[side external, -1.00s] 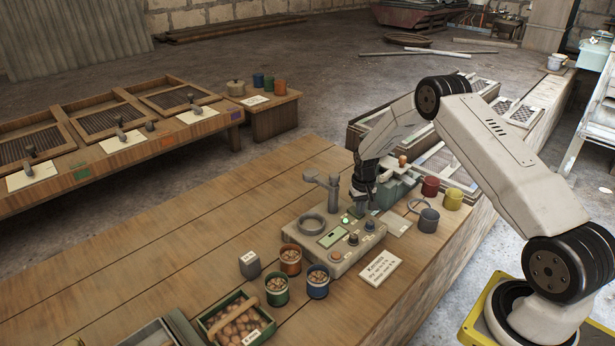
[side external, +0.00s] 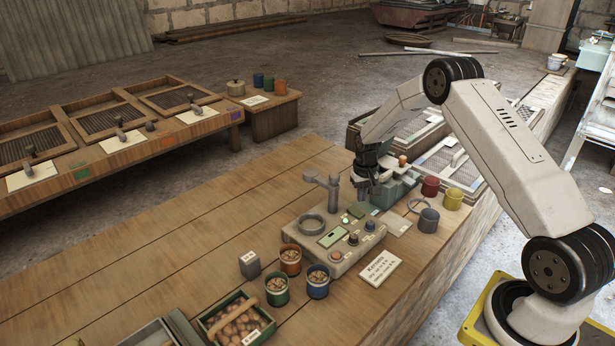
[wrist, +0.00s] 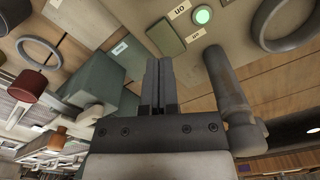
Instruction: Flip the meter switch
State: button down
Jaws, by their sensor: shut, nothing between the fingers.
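The meter (side external: 318,262) is a beige box on the wooden bench, with a dark green display (side external: 332,238), knobs (side external: 353,239) and a grey ring on top. A lit green lamp (side external: 345,219) sits near its far edge, and shows bright in the wrist view (wrist: 202,15). Beside it is a green rectangular piece (wrist: 165,38) that looks like the switch; which way it is set I cannot tell. My gripper (wrist: 158,65) is shut and empty, its fingertips just beside this green piece in the picture. In the side view my gripper (side external: 363,195) hangs above the meter's far end.
A grey post with a cross arm (side external: 334,190) stands close left of my gripper. A green box (side external: 398,188) is close right. Red (side external: 430,186), yellow (side external: 453,199) and grey mugs (side external: 428,221) stand farther right.

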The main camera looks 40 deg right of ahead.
jog(key=shift+r, duration=1.05)
jog(key=shift+a, duration=0.1)
jog(key=s+a+r+n, duration=0.2)
jog(key=a+r, duration=0.4)
jog(key=a, duration=0.2)
jog(key=s+a+r+n+t, duration=0.1)
jog(key=s+a+r+n, duration=0.1)
jog(key=s+a, duration=0.5)
jog(key=s+a+r+n+t, duration=0.1)
jog(key=s+a+r+n, duration=0.1)
jog(key=s+a+r, duration=0.2)
jog(key=s+a, duration=0.3)
jog(key=s, duration=0.4)
jog(key=shift+a+r+t, duration=0.3)
jog(key=shift+a+r, duration=0.05)
jog(key=shift+a, duration=0.05)
